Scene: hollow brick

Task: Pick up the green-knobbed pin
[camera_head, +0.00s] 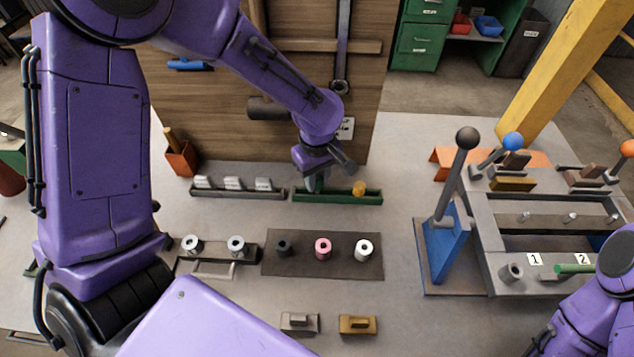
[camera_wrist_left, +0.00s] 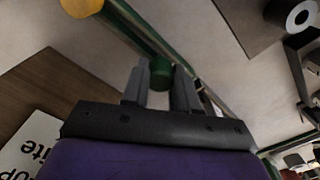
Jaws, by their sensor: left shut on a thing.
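The green-knobbed pin (camera_wrist_left: 162,72) shows as a dark green round knob between the fingers of my left gripper (camera_wrist_left: 160,85) in the left wrist view. The gripper is shut on it. In the head view my left gripper (camera_head: 318,182) reaches down over the left half of a long green tray (camera_head: 325,198). A bit of the green knob (camera_head: 319,184) shows there beside the fingers. The pin's shaft is hidden, so I cannot tell whether it is clear of the tray. My right gripper is not in view.
A yellow-knobbed pin (camera_head: 360,188) stands at the tray's right end. A grey rack (camera_head: 240,193) with white blocks is on the left. A dark mat (camera_head: 343,265) with several rollers lies in front. A metal fixture (camera_head: 488,222) with levers stands right. A wooden board (camera_head: 215,110) rises behind.

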